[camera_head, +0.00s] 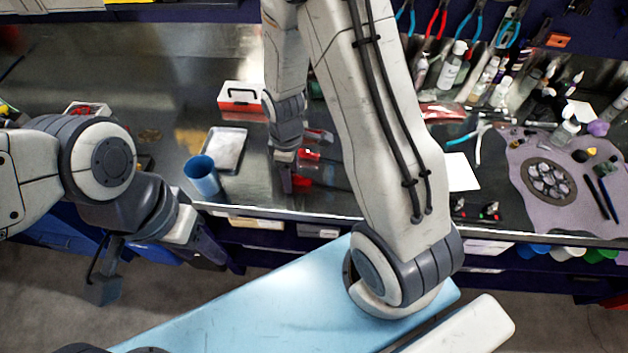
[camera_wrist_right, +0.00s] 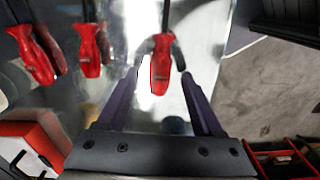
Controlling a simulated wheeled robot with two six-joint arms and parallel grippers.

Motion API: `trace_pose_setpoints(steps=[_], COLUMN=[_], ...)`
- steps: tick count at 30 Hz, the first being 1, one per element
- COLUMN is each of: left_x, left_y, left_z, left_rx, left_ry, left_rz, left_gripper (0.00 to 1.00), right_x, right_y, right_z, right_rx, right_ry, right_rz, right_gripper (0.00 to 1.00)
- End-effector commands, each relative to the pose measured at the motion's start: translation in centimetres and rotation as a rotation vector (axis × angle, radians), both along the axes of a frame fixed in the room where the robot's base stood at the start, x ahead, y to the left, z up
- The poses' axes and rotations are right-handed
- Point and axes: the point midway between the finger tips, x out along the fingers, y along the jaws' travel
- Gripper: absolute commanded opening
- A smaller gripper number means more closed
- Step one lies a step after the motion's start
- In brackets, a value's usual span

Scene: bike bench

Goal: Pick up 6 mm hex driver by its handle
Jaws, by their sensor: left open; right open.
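Three red-handled drivers lie on the metal bench; size markings are not readable, so I cannot tell by label which is the 6 mm one. In the right wrist view, one red driver handle (camera_wrist_right: 161,66) lies between the fingertips of my right gripper (camera_wrist_right: 160,72), which is open. Another red driver (camera_wrist_right: 90,48) and a third (camera_wrist_right: 32,55) lie to its left. In the head view, my right gripper (camera_head: 287,182) is low over the bench's front edge, beside a red handle (camera_head: 301,184). My left gripper (camera_head: 213,248) is open and empty, below the bench front.
A blue cup (camera_head: 202,176) and a metal tray (camera_head: 225,148) stand left of my right gripper. A red and white box (camera_head: 240,98) is behind. A white sheet (camera_head: 461,172) and a grey mat (camera_head: 535,190) with parts lie to the right.

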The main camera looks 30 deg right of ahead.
Motion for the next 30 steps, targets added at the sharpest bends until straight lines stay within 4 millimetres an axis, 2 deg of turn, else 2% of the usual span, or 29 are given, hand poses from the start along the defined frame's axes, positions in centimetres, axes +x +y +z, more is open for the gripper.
trace_pose_setpoints(steps=[9, 14, 15, 25, 30], left_x=[0.0, 0.0, 0.0, 0.0, 0.0], left_y=[0.0, 0.0, 0.0, 0.0, 0.0], left_z=[0.1, 0.1, 0.1, 0.0, -0.2], left_rx=[0.0, 0.0, 0.0, 0.0, 0.0], left_ry=[0.0, 0.0, 0.0, 0.0, 0.0], left_rz=[0.0, 0.0, 0.0, 0.0, 0.0], left_gripper=[0.5, 0.5, 0.5, 0.5, 0.5], right_x=[0.0, 0.0, 0.0, 0.0, 0.1], right_y=[0.0, 0.0, 0.0, 0.0, 0.0], right_z=[-0.6, -0.6, -0.6, -0.5, 0.4], right_rx=[0.0, 0.0, 0.0, 0.0, 0.0], right_ry=[-0.001, -0.001, -0.001, -0.001, -0.005], right_rz=[0.0, 0.0, 0.0, 0.0, 0.0], right_gripper=[0.68, 0.06, 0.0, 0.0, 0.0])
